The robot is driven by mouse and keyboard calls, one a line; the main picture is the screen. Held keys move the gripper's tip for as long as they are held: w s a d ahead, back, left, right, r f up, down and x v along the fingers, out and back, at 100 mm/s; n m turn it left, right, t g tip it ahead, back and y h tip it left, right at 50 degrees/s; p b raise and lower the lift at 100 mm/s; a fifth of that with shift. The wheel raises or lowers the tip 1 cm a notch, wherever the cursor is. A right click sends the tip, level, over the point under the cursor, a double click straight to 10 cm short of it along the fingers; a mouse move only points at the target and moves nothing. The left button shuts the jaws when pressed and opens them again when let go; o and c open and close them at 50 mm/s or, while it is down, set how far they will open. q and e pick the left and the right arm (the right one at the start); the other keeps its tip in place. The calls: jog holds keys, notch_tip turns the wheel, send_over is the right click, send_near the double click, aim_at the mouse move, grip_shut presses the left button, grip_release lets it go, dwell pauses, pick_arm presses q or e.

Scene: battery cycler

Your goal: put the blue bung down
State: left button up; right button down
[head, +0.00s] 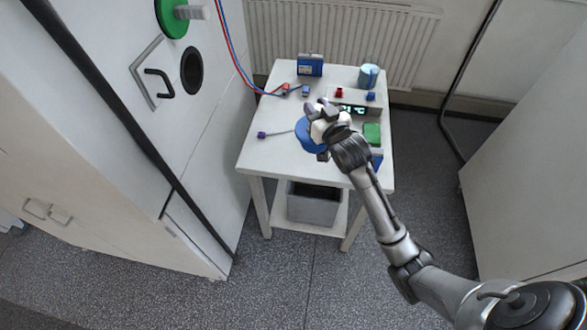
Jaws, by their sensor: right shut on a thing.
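The blue bung (309,138) shows as a round blue piece over the middle of the white table (268,168). My right gripper (322,122) is shut on it, and its fingers and wrist hide part of it. I cannot tell whether the bung touches the tabletop. My left gripper is not in view.
A blue box (310,65), a light blue cup (368,76), a device with a lit display (352,109) and a green block (372,133) stand on the table. A purple-handled tool (262,134) lies at left. The cabinet (120,110) has a round dark port (191,70). The table's front left is clear.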

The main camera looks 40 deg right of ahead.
jog(key=d+f+h+b, duration=0.1)
jog(key=d+f+b, duration=0.5)
pick_arm(q)
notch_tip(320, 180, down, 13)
jog(key=b, duration=0.5)
pick_arm(e)
jog(key=w+a+f, duration=0.5)
jog(key=w+f, duration=0.6)
jog(key=shift+a+f+m, duration=0.15)
jog(key=shift+a+m, duration=0.05)
jog(key=shift+m, duration=0.2)
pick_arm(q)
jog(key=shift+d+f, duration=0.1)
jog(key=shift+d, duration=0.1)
pick_arm(e)
jog(key=shift+w, duration=0.1)
jog(key=c, duration=1.3)
grip_release()
jog(key=shift+f, duration=0.25)
jog(key=o, duration=0.5)
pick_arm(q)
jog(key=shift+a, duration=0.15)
pick_arm(e)
jog(key=shift+r, duration=0.1)
